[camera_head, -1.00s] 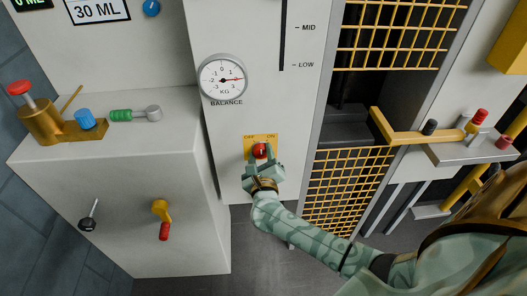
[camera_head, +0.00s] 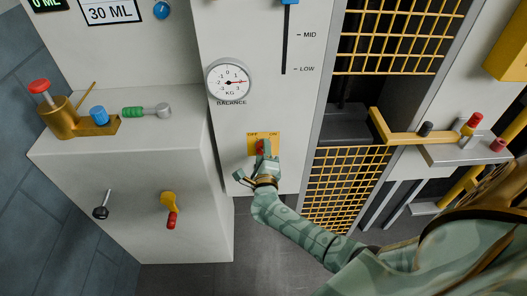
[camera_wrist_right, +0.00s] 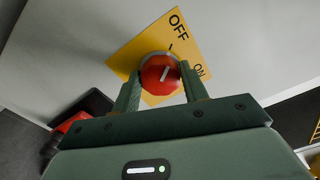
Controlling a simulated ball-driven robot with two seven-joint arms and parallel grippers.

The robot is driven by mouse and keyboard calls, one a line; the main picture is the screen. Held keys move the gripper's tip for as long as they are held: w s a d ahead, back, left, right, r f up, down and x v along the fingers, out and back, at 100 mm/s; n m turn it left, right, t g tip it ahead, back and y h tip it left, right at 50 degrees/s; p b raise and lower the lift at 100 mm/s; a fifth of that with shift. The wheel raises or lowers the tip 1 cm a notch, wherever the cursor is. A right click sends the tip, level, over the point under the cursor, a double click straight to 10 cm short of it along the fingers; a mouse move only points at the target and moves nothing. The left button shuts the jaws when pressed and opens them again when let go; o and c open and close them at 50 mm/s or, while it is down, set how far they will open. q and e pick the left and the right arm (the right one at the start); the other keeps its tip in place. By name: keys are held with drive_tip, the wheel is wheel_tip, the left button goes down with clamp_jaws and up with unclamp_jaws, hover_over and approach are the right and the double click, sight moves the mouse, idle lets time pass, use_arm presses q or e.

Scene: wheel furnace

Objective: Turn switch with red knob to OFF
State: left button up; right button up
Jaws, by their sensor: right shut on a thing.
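The red knob (camera_head: 261,147) sits on a yellow switch plate (camera_head: 274,136) on the white panel, with OFF at the plate's left and ON at its right. My right gripper (camera_head: 264,158) is at the knob and partly hides it. In the right wrist view, the red knob (camera_wrist_right: 160,74) lies between the two green fingers of my right gripper (camera_wrist_right: 160,90), which are shut on it. A white line on the knob points up, slightly right, toward the side of the OFF lettering. My left gripper is not in view.
A round balance dial (camera_head: 230,82) is above the switch. A grey cabinet (camera_head: 150,215) with a yellow-and-red lever (camera_head: 170,209) and a black-knobbed lever (camera_head: 101,212) stands left. A yellow grille (camera_head: 345,185) and a yellow bar (camera_head: 400,138) are right of the switch.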

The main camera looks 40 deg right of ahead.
drive_tip(key=shift+a+f, duration=0.1)
idle(0.3)
drive_tip(key=o, duration=1)
drive_tip(key=shift+s, duration=0.1)
drive_tip(key=p+v, duration=0.2)
drive_tip(key=v, duration=1.4)
drive_tip(key=shift+s+p, duration=0.15)
drive_tip(key=shift+p, duration=0.2)
drive_tip(key=shift+s, duration=0.1)
